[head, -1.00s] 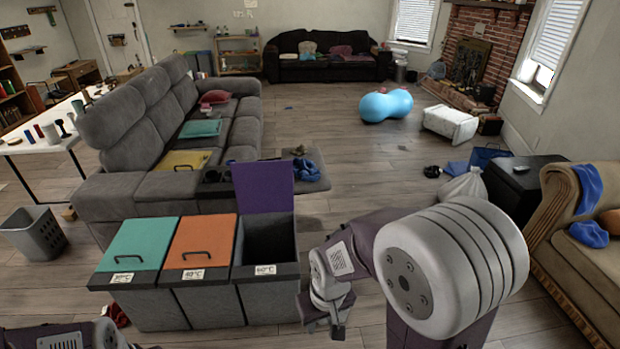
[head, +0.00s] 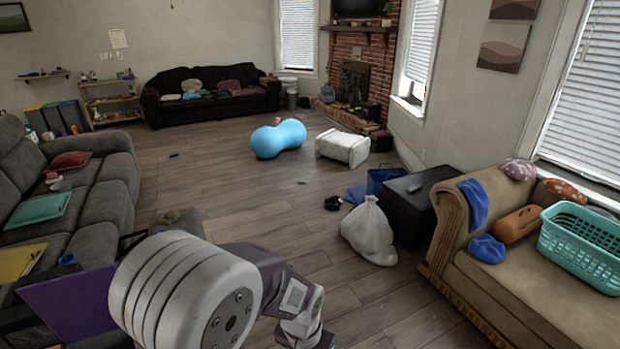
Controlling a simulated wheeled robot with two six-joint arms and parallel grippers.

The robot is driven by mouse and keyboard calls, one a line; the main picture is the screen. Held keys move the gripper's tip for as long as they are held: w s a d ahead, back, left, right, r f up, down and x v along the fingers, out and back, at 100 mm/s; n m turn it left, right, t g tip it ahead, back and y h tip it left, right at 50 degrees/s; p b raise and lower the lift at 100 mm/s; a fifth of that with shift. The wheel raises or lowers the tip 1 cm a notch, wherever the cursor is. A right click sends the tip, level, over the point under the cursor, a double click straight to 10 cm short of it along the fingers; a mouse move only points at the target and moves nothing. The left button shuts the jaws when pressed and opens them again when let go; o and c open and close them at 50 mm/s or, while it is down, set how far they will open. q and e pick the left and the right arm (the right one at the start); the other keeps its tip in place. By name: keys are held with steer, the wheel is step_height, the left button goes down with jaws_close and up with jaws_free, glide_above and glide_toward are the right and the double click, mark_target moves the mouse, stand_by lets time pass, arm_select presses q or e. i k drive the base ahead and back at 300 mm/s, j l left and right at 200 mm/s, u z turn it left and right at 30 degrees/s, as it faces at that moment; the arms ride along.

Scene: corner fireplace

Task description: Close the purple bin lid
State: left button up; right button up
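The purple bin lid (head: 62,308) is raised in the lower left of the head view. It stands steeply, partly covered on its right by my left arm's large white joint. The bin under it is almost wholly below the picture's bottom edge. My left arm reaches rightward from that joint, away from the lid. My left gripper (head: 318,341) is at the bottom edge, mostly cut off, and its fingertips do not show. It is well to the right of the lid. My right gripper is not in view.
A grey sofa (head: 107,175) stands at left behind the lid. At right are a tan sofa (head: 462,255) with a teal basket (head: 585,248), a black cabinet (head: 415,208) and a white bag (head: 369,235). The wooden floor between is mostly clear.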

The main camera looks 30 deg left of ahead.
mark_target(75, 305)
steer(key=i+l+u, duration=0.1)
steer(key=i, duration=0.35)
steer(key=i+l+u, duration=0.15)
steer(key=i, duration=0.25)
steer(key=i+l+u, duration=0.1)
steer(key=i, duration=0.35)
steer(key=i+j+u, duration=0.15)
steer(key=u, duration=0.3)
steer(key=i+u, duration=0.55)
steer(key=u, duration=0.3)
steer(key=i+u, duration=0.2)
steer(key=u, duration=0.25)
steer(key=i+l+u, duration=0.2)
steer(key=u, duration=0.2)
steer(key=i+l+u, duration=0.2)
steer(key=u, duration=0.25)
steer(key=i+l+u, duration=0.1)
steer(key=l+u, duration=0.35)
steer(key=i+l+u, duration=0.25)
steer(key=u, duration=0.2)
steer(key=i+l+u, duration=0.3)
steer(key=u, duration=0.15)
steer(key=i+l+u, duration=0.15)
steer(key=l+u, duration=0.35)
steer(key=i+l+u, duration=0.1)
steer(key=l+u, duration=0.35)
